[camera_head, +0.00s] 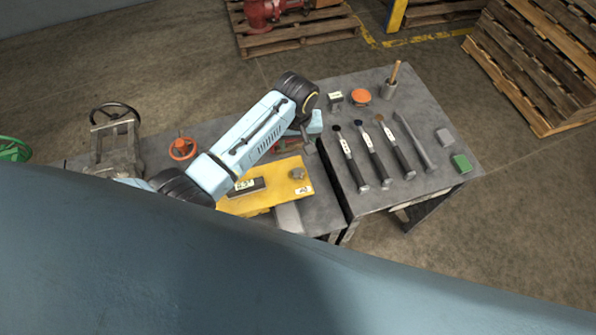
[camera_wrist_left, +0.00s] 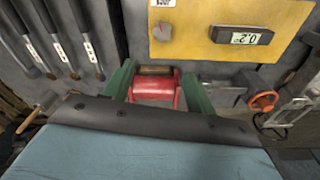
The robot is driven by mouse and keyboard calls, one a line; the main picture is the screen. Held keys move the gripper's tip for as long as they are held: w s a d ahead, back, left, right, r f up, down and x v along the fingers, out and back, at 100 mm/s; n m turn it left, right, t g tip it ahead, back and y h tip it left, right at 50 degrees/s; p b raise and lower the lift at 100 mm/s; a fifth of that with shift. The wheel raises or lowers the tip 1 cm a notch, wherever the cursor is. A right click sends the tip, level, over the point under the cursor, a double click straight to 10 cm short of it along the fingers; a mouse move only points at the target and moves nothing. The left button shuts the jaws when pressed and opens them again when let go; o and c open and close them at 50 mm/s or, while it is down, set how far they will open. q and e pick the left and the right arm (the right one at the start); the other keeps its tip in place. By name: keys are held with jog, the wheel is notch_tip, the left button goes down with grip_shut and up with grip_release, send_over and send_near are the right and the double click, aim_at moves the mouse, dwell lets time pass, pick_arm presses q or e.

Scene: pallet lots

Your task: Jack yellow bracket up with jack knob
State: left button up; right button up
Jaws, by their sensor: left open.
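The yellow bracket (camera_head: 238,206) lies flat on the grey bench, with a small grey knob (camera_head: 297,173) and a labelled dark block on its face. It fills the upper right of the left wrist view (camera_wrist_left: 200,20). My left gripper (camera_wrist_left: 157,82) is open, its green fingers on either side of a red rounded part (camera_wrist_left: 154,88) beside the bracket's edge. I cannot tell whether the fingers touch this part or whether it is the jack knob. In the head view my left wrist hides most of that spot. My right gripper is not in view.
An orange handwheel (camera_head: 183,148) and a grey vise-like device with a dark wheel (camera_head: 113,113) stand left. Wooden pallets (camera_head: 530,70) stand beyond.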

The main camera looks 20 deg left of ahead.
aim_at(298, 172)
pick_arm(q)
jog(key=f+n+b, duration=0.1)
jog(key=f+n, duration=0.1)
jog(key=f, duration=0.2)
jog(key=f+n+b, duration=0.2)
jog(key=f, duration=0.3)
jog(key=f+n+g+b, duration=0.1)
jog(key=f+n+b, duration=0.1)
jog(key=f, duration=0.2)
jog(key=shift+s+d+f, duration=0.2)
jog(key=shift+s+f, duration=0.1)
jog(key=shift+c, duration=0.5)
jog(key=c, duration=0.9)
jog(key=shift+r+m, duration=0.1)
jog(key=shift+m, duration=0.3)
